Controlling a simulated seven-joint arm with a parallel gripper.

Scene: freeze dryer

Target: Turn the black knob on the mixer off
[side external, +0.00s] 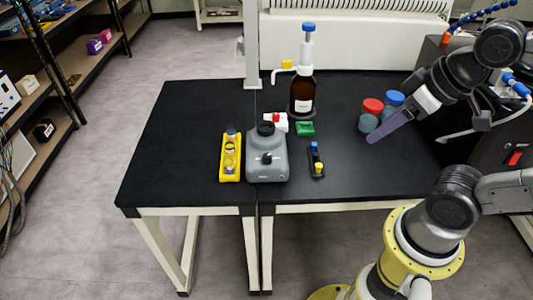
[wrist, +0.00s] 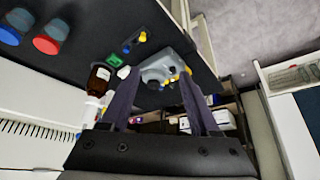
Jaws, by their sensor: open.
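The mixer (side external: 267,165) is a grey box-shaped device on the black table, left of centre in the side view. Its black knob (side external: 266,158) is on the front face, below a dark round top piece (side external: 265,128). In the wrist view the mixer (wrist: 160,66) shows beyond the fingers, near the middle; I cannot clearly tell its knob there. My gripper (side external: 372,139) is over the right part of the table, well to the right of the mixer and touching nothing I can make out. In the wrist view its two purple fingers (wrist: 158,88) are apart and empty.
A yellow rack (side external: 230,160) stands left of the mixer, a small dark rack (side external: 316,160) right of it. Behind are a brown bottle (side external: 302,92) and a green box (side external: 305,129). Red-lidded (side external: 370,115) and blue-lidded jars stand by my gripper. The table's left part is clear.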

